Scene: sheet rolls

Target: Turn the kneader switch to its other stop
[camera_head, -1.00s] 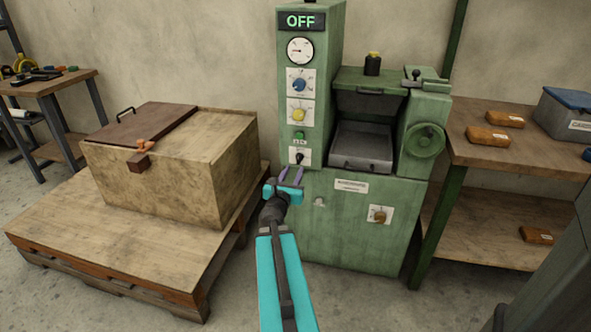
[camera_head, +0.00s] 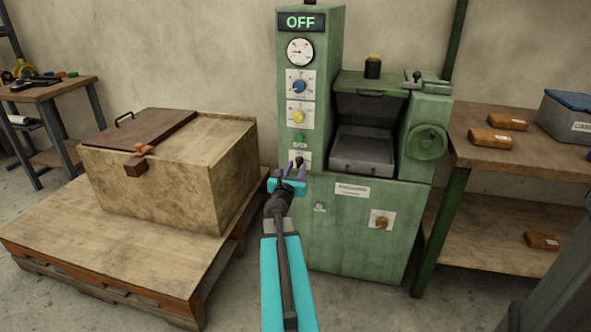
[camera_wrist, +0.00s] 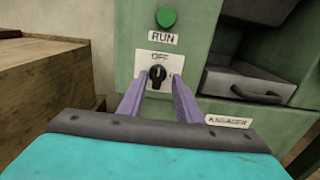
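The kneader switch is a small black knob (camera_wrist: 157,76) on a white plate marked OFF at its top, in the wrist view. In the head view the plate (camera_head: 305,155) is low on the green machine's control column, and my gripper partly covers it. My gripper (camera_wrist: 159,82) is open, with its two purple fingers spread to either side below and around the knob in the picture. It also shows in the head view (camera_head: 293,166). Whether the fingers touch the knob cannot be told. The green display (camera_head: 301,22) at the top of the column reads OFF.
A green RUN button (camera_wrist: 166,17) sits just above the switch plate. A blue knob (camera_head: 299,86) and a yellow knob (camera_head: 298,117) are higher up. A metal tray (camera_head: 362,150) is to the right. A wooden crate (camera_head: 165,175) stands on a pallet at left.

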